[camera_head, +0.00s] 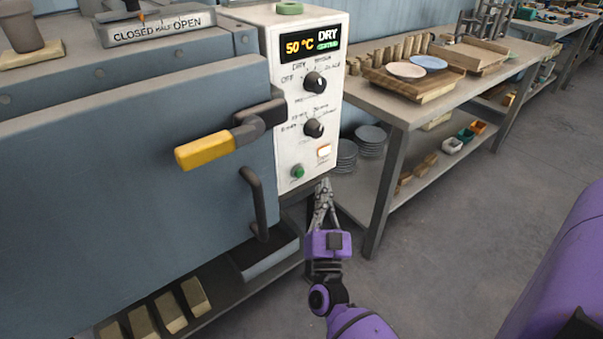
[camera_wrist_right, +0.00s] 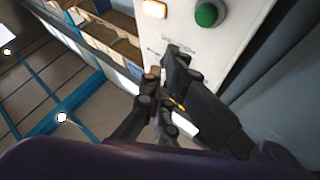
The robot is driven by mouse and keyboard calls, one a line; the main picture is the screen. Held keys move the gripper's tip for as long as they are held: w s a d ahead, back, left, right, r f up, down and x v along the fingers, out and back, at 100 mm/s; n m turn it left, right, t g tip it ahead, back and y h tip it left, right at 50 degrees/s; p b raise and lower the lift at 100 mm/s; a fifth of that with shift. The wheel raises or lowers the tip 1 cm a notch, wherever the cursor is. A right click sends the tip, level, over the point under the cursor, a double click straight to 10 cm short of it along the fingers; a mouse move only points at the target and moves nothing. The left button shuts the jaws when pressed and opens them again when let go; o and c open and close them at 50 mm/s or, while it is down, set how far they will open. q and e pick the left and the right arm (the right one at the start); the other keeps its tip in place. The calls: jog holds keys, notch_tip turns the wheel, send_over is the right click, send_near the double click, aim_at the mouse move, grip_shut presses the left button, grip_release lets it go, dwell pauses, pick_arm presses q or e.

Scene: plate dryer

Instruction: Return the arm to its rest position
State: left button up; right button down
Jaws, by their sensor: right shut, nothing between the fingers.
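My right gripper (camera_head: 325,185) is in front of the lower edge of the white control panel (camera_head: 305,102), just below the green button (camera_head: 297,172) and the lit button (camera_head: 323,151). Its fingers are shut and empty. In the right wrist view the gripper (camera_wrist_right: 163,62) points toward the panel, with the green button (camera_wrist_right: 207,14) and the lit button (camera_wrist_right: 154,9) beyond its tips. I cannot tell whether it touches the panel. The purple right arm (camera_head: 362,325) reaches up from the bottom of the head view. The left gripper is not in view.
The large blue-grey dryer (camera_head: 90,190) fills the left, its yellow-gripped handle (camera_head: 205,151) sticking out. A workbench (camera_head: 400,108) stands right of the panel, with plates on a wooden board and stacked plates below. Open floor (camera_head: 450,260) lies at the lower right.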

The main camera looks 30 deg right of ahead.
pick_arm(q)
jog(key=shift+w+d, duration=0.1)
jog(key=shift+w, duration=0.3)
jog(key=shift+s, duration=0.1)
